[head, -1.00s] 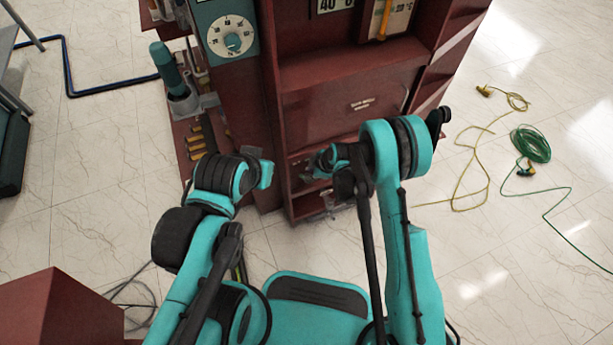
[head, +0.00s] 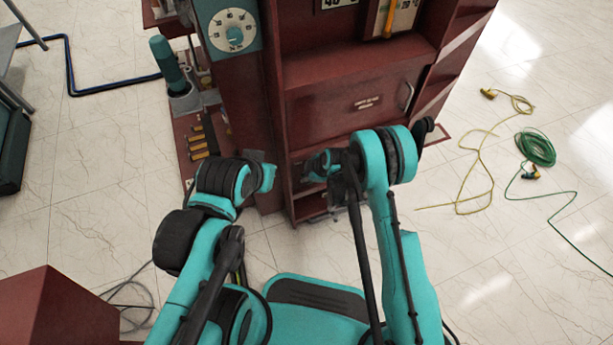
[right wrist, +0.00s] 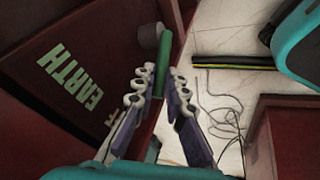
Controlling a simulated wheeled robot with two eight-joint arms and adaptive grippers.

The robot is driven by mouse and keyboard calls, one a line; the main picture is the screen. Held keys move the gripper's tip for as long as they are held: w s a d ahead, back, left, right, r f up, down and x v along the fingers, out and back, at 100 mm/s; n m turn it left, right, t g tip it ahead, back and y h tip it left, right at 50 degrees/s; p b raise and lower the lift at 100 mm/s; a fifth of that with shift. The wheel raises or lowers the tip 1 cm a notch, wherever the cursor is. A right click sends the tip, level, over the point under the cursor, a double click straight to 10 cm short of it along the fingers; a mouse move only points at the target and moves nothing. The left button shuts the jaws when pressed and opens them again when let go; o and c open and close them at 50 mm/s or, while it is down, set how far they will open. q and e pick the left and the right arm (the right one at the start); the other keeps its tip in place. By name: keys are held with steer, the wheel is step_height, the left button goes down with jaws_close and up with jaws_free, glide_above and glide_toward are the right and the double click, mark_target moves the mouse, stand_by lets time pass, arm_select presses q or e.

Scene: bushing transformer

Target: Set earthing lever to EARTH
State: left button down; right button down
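The green earthing lever (right wrist: 165,52) shows in the right wrist view, with a grey round pivot (right wrist: 150,35) at its upper end. Beside it on the dark red panel are pale green letters reading EARTH (right wrist: 68,75) and a partly hidden second word. My right gripper (right wrist: 163,72) has its two fingers apart, one on each side of the lever. The lever is closer to the left finger; I cannot tell if they touch. In the head view the right gripper is mostly hidden behind my right arm, low in front of the cabinet.
The dark red cabinet (head: 350,110) stands ahead, with a round dial (head: 233,30) and a handled door. A yellow cable (head: 480,165) and a green coil (head: 535,148) lie on the floor at right. A red box (head: 55,312) is at lower left.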

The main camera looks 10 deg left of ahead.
steer(key=shift+d, duration=0.1)
steer(key=shift+w+d+r+m+g+y, duration=0.1)
steer(key=shift+w+d+m+g+y, duration=0.2)
steer(key=shift+y, duration=0.35)
steer(key=shift+w+d+r+m+g+y, duration=0.1)
steer(key=shift+w+d+g+y, duration=0.2)
steer(key=shift+d+g+y, duration=0.3)
steer(key=shift+w+d+f+m+g+y, duration=0.15)
steer(key=shift+w+d+g+y, duration=0.25)
steer(key=shift+y, duration=0.45)
steer(key=shift+w+d+f+m+g+y, duration=0.1)
steer(key=shift+w+d+m+g+y, duration=0.15)
steer(key=shift+d+g+y, duration=0.4)
steer(key=shift+a+t+y, duration=0.15)
steer(key=shift+t+y, duration=0.1)
steer(key=c, duration=1.8)
jaws_free()
steer(key=shift+c, duration=0.2)
steer(key=shift+r, duration=0.1)
steer(key=s+v, duration=0.1)
steer(key=v, duration=1.1)
steer(key=shift+w, duration=0.5)
